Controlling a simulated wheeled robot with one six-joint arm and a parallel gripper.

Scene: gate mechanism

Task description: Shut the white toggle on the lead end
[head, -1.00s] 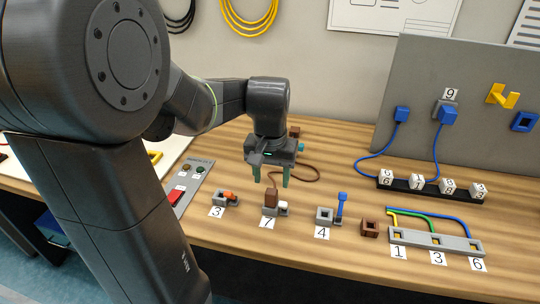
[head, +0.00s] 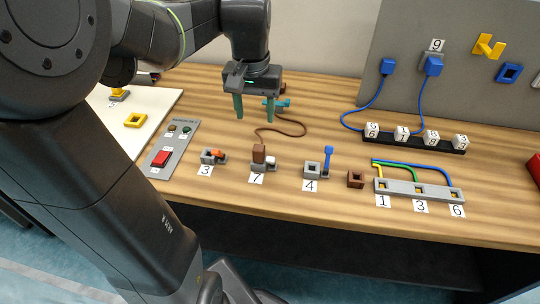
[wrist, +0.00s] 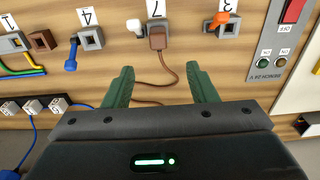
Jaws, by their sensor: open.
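The white toggle (head: 272,154) sits on the grey holder (head: 257,166) labelled 7, at the right side of the brown lead end (head: 259,152). In the wrist view the white toggle (wrist: 134,26) shows left of the brown lead end (wrist: 157,38), its knob out to the side and not over the lead end. Its exact tilt is hard to tell. A brown cord (head: 285,128) runs back from the lead end. My gripper (head: 254,112) is open and empty, above and behind the holder. In the wrist view both fingers (wrist: 161,76) point toward it.
A holder with an orange toggle (head: 218,154) stands left, labelled 3. A holder with an upright blue toggle (head: 328,158) stands right, labelled 4. A loose brown block (head: 355,179) and a grey strip with coloured wires (head: 420,188) lie further right. A button panel (head: 172,147) is at left.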

